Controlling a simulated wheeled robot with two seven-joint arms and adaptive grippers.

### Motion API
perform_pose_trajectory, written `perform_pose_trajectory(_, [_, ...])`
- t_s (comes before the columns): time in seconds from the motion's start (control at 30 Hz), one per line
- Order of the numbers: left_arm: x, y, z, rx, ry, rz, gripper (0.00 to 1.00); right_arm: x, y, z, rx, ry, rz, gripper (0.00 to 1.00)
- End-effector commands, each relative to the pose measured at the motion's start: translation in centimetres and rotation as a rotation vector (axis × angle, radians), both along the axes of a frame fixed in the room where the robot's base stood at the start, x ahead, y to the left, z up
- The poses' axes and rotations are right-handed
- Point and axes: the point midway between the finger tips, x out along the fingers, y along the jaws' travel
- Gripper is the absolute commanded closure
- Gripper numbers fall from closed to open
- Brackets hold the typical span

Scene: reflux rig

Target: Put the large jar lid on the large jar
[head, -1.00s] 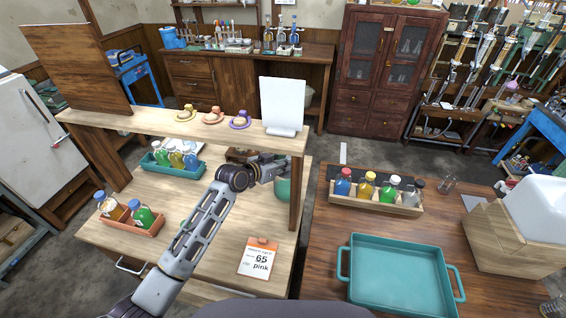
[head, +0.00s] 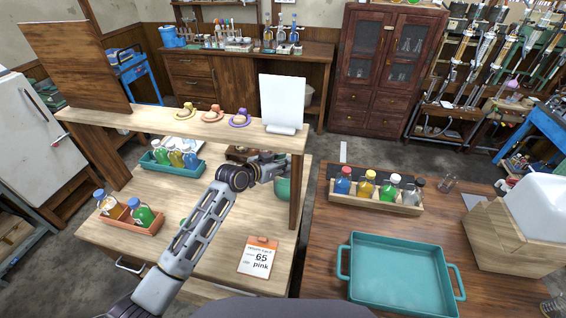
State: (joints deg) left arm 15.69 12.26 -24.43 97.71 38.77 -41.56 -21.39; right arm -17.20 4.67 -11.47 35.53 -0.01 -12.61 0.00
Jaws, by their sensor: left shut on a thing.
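My left gripper (head: 279,160) is at the right part of the left workbench, below the raised shelf. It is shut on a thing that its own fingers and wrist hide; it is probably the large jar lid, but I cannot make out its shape. A teal rounded vessel (head: 282,189), which looks like the large jar, stands just below and beside the gripper. My arm and the shelf post cover parts of it. I cannot tell whether the held thing touches its rim. My right gripper is out of view.
The raised shelf (head: 150,122) and its post (head: 297,195) are close to the gripper. A teal bottle tray (head: 172,168), an orange bottle tray (head: 133,225) and a note card (head: 259,257) are on the bench. An empty teal tray (head: 400,275) lies on the right table.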

Motion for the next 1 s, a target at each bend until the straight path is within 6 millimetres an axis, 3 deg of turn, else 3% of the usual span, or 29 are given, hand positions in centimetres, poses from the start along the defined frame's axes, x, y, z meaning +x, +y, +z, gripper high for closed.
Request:
perform_pose_trajectory(0.43, [0.02, 0.01, -0.39, -0.001, -0.001, 0.0, 1.0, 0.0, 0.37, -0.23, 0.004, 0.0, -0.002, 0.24])
perform_pose_trajectory(0.47, [0.02, 0.01, -0.38, -0.001, -0.001, 0.0, 0.76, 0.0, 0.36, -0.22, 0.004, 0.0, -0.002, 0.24])
perform_pose_trajectory(0.63, [0.01, 0.0, -0.38, -0.001, -0.001, 0.0, 0.54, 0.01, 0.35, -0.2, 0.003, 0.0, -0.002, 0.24])
perform_pose_trajectory(1.0, [-0.03, 0.04, -0.39, 0.0, 0.0, 0.0, 0.53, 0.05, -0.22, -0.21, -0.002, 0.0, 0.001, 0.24])
